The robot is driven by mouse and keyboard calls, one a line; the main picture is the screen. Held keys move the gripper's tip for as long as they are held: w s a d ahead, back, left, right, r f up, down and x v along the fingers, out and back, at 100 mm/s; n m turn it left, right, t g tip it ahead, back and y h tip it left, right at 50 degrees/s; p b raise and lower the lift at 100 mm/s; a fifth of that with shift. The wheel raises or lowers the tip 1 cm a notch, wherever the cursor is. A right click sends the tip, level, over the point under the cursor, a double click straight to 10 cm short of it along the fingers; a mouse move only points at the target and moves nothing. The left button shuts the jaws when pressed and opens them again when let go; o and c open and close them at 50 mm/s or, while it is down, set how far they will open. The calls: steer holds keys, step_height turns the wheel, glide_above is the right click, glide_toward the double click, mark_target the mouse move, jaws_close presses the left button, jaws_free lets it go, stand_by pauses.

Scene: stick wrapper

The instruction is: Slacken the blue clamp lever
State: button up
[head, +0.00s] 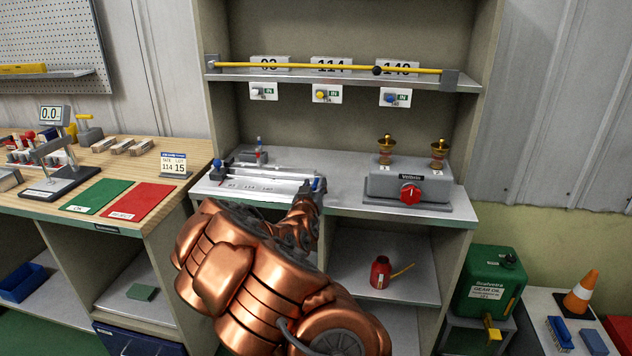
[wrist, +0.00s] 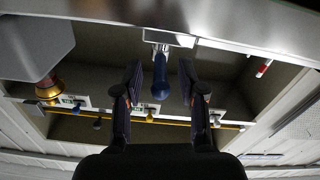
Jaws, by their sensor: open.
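The blue clamp lever (wrist: 160,78) shows in the wrist view as a rounded blue handle on a pale metal mount. It sits between the two dark fingers of my gripper (wrist: 160,72), with a visible gap on each side. The fingers are open and hold nothing. In the head view my gripper (head: 308,197) is at the right end of the grey numbered fixture (head: 265,185) on the shelf unit's counter. A small blue part (head: 317,184) shows right at the gripper there; the fingers and arm hide most of it.
A grey box with a red knob and two brass fittings (head: 408,188) stands right of my gripper. A yellow rod (head: 330,66) spans the shelf above. A wooden bench with green and red mats (head: 137,203) is at left.

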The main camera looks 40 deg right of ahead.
steer(key=shift+x, duration=1.05)
jaws_close()
